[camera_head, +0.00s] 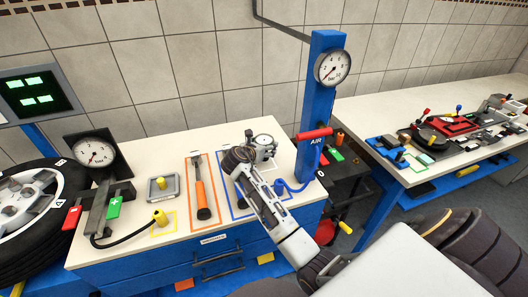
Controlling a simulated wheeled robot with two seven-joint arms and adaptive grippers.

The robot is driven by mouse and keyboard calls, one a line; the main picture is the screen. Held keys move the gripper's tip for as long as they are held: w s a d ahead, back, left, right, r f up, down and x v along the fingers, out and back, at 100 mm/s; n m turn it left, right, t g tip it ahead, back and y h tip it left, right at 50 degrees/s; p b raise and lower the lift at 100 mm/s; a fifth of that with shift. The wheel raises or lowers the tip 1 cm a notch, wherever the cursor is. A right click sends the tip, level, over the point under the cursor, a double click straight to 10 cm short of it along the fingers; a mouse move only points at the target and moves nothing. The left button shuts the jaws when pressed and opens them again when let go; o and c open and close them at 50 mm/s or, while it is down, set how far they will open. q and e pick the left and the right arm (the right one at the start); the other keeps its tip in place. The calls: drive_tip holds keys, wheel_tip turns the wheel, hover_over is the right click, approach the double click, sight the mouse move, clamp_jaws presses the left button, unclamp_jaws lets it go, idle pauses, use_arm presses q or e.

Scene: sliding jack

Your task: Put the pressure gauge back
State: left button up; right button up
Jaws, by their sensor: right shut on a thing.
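A small round pressure gauge (264,141) with a white face is at the back right of the white-topped workbench. It is at the far end of a blue outlined area (224,183) on the bench top. My right gripper (250,145) reaches in from the lower right and is shut on the gauge. The wrist and arm cover much of the outlined area, and the fingertips are partly hidden. I cannot tell whether the gauge touches the bench. My left gripper is not in view.
A blue post (318,100) with a large dial (332,67) and red AIR handle stands just right of the gripper. An orange-handled tool (203,195) lies in an orange outline to the left. A wheel (30,215) stands far left. A second bench (390,110) is at right.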

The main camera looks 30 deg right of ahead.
drive_tip(key=shift+f, duration=1.35)
drive_tip(key=o, duration=1)
drive_tip(key=shift+f, duration=0.1)
drive_tip(key=v, duration=1.2)
